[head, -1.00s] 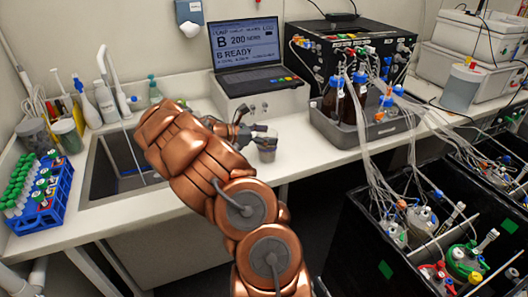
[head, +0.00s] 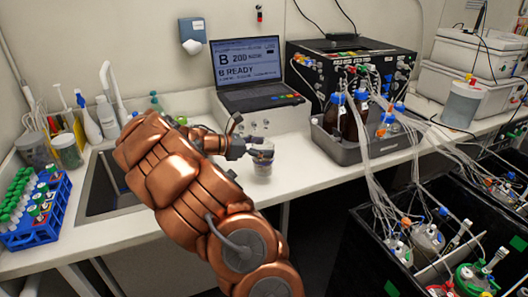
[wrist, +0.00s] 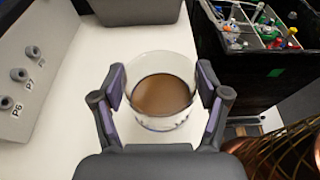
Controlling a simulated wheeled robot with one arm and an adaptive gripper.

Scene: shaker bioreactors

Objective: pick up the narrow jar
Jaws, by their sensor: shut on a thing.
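The narrow jar (wrist: 161,88) is a clear, open-topped glass vessel with brown contents, seen from above in the wrist view. In the head view the jar (head: 262,168) is small and stands at the white counter's front part, below the laptop. My gripper (wrist: 161,90) has one finger pad on each side of the jar, pressed against its walls. In the head view my gripper (head: 262,150) is around the upper part of the jar. The jar looks upright. I cannot tell whether its base touches the counter.
A grey tray (head: 330,145) with brown bottles stands to the right of the jar. A laptop (head: 250,75) sits on a white box behind. The sink (head: 100,195) and a blue tube rack (head: 38,225) are at left. Black bins (head: 375,240) stand at right below the counter.

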